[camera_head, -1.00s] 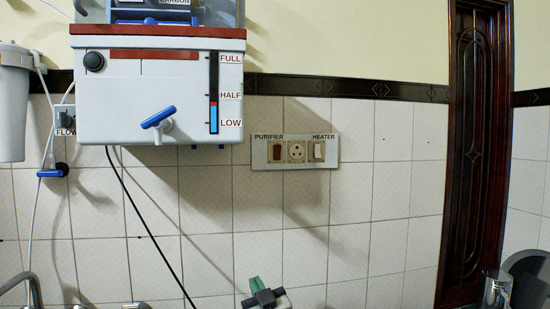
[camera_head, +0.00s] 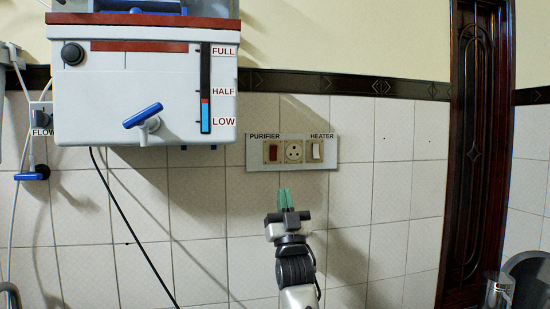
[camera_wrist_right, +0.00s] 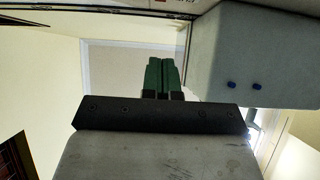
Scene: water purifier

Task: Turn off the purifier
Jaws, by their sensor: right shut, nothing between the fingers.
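The purifier (camera_head: 140,95) is a white box with a red band, a round dark knob, a blue tap (camera_head: 143,117) and a level gauge. It hangs on the wall at the upper left of the head view. A switch panel (camera_head: 330,151) on the tiles has a brown-red switch (camera_head: 273,152) under the word PURIFIER, a socket, and a white switch (camera_head: 316,151) under HEATER. My right gripper (camera_head: 285,198), with green fingers, is shut and empty just below the panel, apart from it. Its fingers (camera_wrist_right: 163,75) also show together in the right wrist view. My left gripper is not in view.
A power cable (camera_head: 133,238) hangs down from the purifier along the tiles. A blue valve (camera_head: 33,175) with white tubing is at the far left. A dark wooden door (camera_head: 474,150) is at the right. The tiled wall right of the panel is clear.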

